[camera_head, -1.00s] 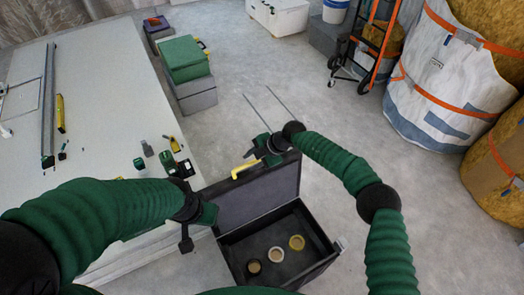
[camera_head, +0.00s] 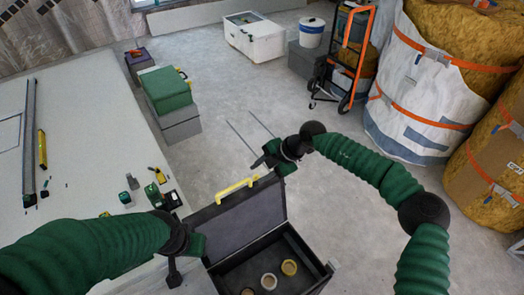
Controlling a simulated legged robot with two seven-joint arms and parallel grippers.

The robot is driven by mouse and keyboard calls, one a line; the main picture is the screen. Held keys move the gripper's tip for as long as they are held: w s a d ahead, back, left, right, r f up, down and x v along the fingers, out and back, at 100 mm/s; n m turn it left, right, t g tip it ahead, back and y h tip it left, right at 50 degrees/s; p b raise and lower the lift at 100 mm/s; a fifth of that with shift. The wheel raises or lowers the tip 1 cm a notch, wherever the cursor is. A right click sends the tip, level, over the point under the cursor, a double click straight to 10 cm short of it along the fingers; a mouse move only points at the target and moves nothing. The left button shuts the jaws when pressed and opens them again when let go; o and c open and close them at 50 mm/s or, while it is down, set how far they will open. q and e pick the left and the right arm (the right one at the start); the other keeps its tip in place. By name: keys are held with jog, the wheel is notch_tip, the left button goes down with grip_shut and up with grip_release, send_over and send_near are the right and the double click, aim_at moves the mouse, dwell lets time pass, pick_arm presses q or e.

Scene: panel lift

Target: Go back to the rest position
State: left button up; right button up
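My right gripper (camera_head: 268,163) is in the upper middle, above the raised lid of the dark case and apart from the yellow handle. Its fingers are small and partly hidden; I cannot see whether they are parted. No object shows in it. My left gripper (camera_head: 185,252) points down between the table and the case, at the end of the green-sleeved arm from the left. Its fingers are mostly hidden. The open case (camera_head: 222,212) stands in front of me with rolls of tape inside.
The light table (camera_head: 75,160) is on the left, with small tools on it. Two thin rods (camera_head: 243,136) show beyond my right gripper. A green box (camera_head: 167,90), a hand truck (camera_head: 352,75) and large bags (camera_head: 410,95) stand farther back. The middle floor (camera_head: 235,85) is mostly clear.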

notch_tip(320, 180, up, 5)
jog(key=d+n+t+h+p, duration=0.35)
jog(key=n+t, duration=0.35)
jog(key=n, duration=1.7)
jog(key=s+d+n+g+h, duration=0.1)
jog(key=s+d+n+g, duration=0.2)
jog(key=s+d+n, duration=0.6)
jog(key=s+d+n+g+h+p, duration=0.1)
jog(key=s+d+n+g+h, duration=0.1)
jog(key=s+d+n, duration=0.8)
jog(key=shift+s+r+n+g+p, duration=0.35)
jog(key=shift+s+n, duration=0.95)
jog(key=shift+s, duration=2.85)
jog(key=shift+d, duration=0.1)
